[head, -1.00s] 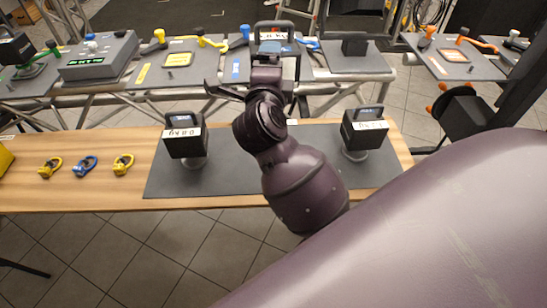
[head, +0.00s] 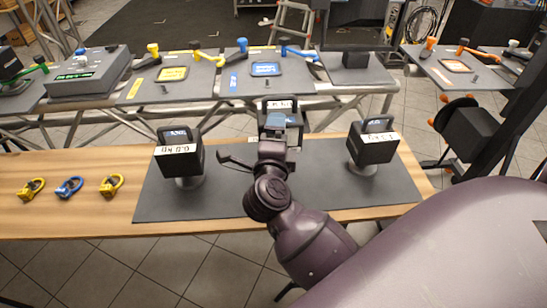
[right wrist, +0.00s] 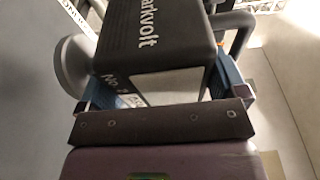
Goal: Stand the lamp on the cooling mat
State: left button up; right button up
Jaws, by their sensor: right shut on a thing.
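My right gripper (head: 277,122) is shut on a black box-shaped lamp (head: 281,107) with a top handle and a pale label. The lamp is in front of the rear middle of the dark grey cooling mat (head: 330,180); whether it touches the mat is hidden by my gripper and arm. In the right wrist view the lamp (right wrist: 155,40) sits between the blue fingers of the gripper (right wrist: 170,95), and its round grey base (right wrist: 73,65) shows at the left. My left gripper is not in view.
Similar lamps stand on the mat, one at left (head: 178,158) and one at right (head: 373,148). Yellow and blue shackles (head: 69,187) lie on the wooden table (head: 60,215). Behind is a truss with grey panels (head: 200,85). The mat's middle is partly covered by my arm.

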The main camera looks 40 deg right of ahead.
jog(key=shift+f, duration=0.3)
notch_tip(320, 180, down, 5)
jog(key=shift+f+b, duration=0.1)
jog(key=shift+b, duration=0.9)
jog(key=o, duration=1.1)
jog(key=shift+f, duration=0.15)
jog(key=shift+o, duration=0.2)
jog(key=shift+s+a, duration=0.2)
jog(key=shift+s, duration=0.05)
jog(key=v, duration=1.1)
jog(key=shift+s+a, duration=0.15)
